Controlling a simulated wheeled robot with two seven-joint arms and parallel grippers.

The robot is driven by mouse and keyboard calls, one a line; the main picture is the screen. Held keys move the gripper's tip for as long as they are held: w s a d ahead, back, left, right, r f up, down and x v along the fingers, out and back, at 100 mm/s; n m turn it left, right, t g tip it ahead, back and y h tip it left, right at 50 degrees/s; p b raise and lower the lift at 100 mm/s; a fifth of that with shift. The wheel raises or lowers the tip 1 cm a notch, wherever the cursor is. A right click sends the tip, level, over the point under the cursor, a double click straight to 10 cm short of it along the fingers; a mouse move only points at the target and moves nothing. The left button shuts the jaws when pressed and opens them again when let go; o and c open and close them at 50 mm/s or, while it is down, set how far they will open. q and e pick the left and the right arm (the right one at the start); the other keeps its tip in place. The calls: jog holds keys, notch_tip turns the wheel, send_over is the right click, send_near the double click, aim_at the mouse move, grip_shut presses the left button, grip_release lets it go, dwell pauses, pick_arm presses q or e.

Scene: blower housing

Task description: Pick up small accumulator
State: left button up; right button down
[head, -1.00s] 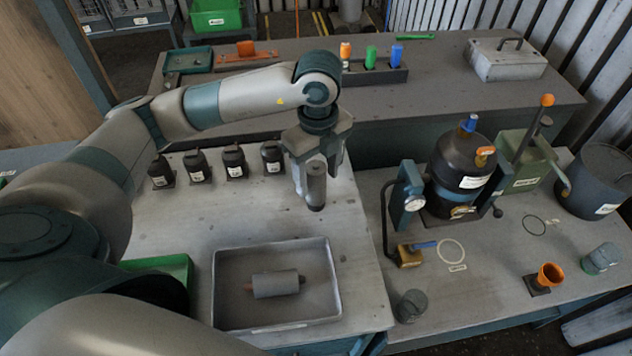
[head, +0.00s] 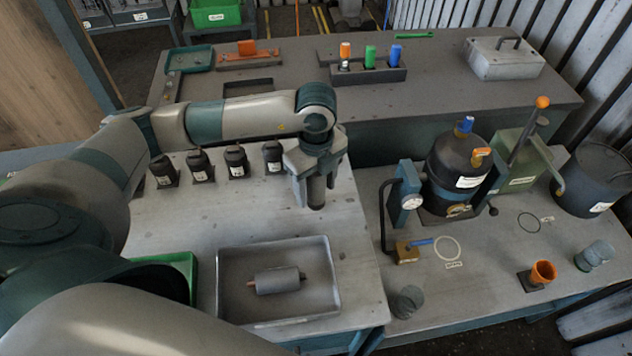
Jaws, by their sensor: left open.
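Several small black bottle-shaped units with white labels, such as the right-hand one (head: 273,155), stand upright in a row on the near light-topped bench (head: 235,215). I cannot tell by sight which thing is the small accumulator. My left gripper (head: 316,195) points down just right of the row, open. A dark rounded shape shows at its tips; I cannot tell whether it is a finger or a separate part. My right gripper is not in view.
A large black vessel (head: 457,168) with a gauge and a green lever pump (head: 522,170) stand on the right bench. An orange cup (head: 541,273) and glass jars are near its front. A green bin (head: 180,268) sits left of the tray. The bench middle is clear.

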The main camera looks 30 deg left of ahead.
aim_at(316, 179)
pick_arm(q)
grip_shut()
jog(key=shift+r, duration=0.1)
jog(key=shift+w+r+b, duration=0.1)
jog(key=shift+r+b, duration=0.3)
jog(key=shift+r, duration=0.1)
jog(key=r+b, duration=0.1)
jog(key=s+r, duration=0.1)
jog(key=r, duration=0.1)
jog(key=shift+d+r+b, duration=0.1)
jog(key=shift+d+b, duration=0.1)
jog(key=shift+b, duration=0.15)
jog(key=s+d+r+b, duration=0.2)
jog(key=s+r, duration=0.4)
jog(key=s, duration=0.4)
jog(key=shift+d+r, duration=0.35)
jog(key=shift+d, duration=0.55)
